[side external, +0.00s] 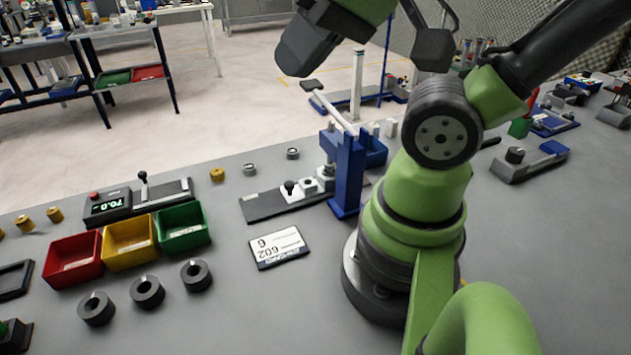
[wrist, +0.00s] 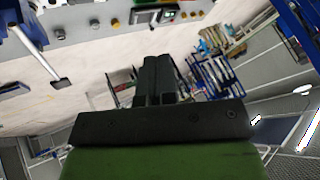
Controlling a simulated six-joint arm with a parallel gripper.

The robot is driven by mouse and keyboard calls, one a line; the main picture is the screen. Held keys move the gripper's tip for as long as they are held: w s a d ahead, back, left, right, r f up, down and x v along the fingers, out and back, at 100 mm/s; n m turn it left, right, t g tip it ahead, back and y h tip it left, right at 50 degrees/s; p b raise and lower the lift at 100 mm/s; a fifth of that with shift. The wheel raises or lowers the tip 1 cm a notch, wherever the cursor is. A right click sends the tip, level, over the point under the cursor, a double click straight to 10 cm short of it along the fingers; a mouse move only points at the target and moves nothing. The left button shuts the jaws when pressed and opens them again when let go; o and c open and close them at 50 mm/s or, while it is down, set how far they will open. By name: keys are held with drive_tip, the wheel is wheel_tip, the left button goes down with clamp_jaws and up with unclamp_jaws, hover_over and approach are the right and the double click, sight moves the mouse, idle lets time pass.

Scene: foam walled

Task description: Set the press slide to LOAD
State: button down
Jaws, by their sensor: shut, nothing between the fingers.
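The blue press (side external: 347,172) stands on the grey bench, left of my arm's base. Its slide (side external: 285,203) is a dark flat rail running left from under the press. A black knob (side external: 289,187) and small light blocks sit on the rail. I cannot read any LOAD mark. The press lever (side external: 332,108) slants up to a black handle. In the wrist view, part of the press (wrist: 28,28) shows at upper left. My gripper (wrist: 158,62) is shut and empty, apart from the press and pointing out over the floor. In the side view I cannot make out its fingers.
A white card (side external: 279,247) lies in front of the slide. Red, yellow and green bins (side external: 130,243), several dark rings (side external: 147,291) and a box with a display (side external: 108,205) are to the left. Bare bench lies at front centre.

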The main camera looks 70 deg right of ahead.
drive_tip(key=c, duration=1.4)
unclamp_jaws()
drive_tip(key=shift+w, duration=0.1)
drive_tip(key=o, duration=0.3)
drive_tip(key=shift+w+d, duration=0.15)
drive_tip(key=shift+w, duration=0.15)
drive_tip(key=shift+o, duration=0.5)
drive_tip(key=w+d+g, duration=0.1)
drive_tip(key=w+f+g, duration=0.1)
drive_tip(key=w, duration=0.1)
drive_tip(key=w+d+n+g+h, duration=0.1)
drive_tip(key=w, duration=0.1)
drive_tip(key=shift+d+f, duration=0.25)
drive_tip(key=shift+d, duration=0.05)
drive_tip(key=n+g+h, duration=0.1)
drive_tip(key=n+g, duration=0.2)
drive_tip(key=g, duration=0.6)
hover_over(289, 183)
drive_tip(key=w, duration=0.4)
wheel_tip(289, 183, down, 19)
drive_tip(key=x, duration=0.8)
drive_tip(key=shift+s+f, duration=0.1)
drive_tip(key=shift+f, duration=0.25)
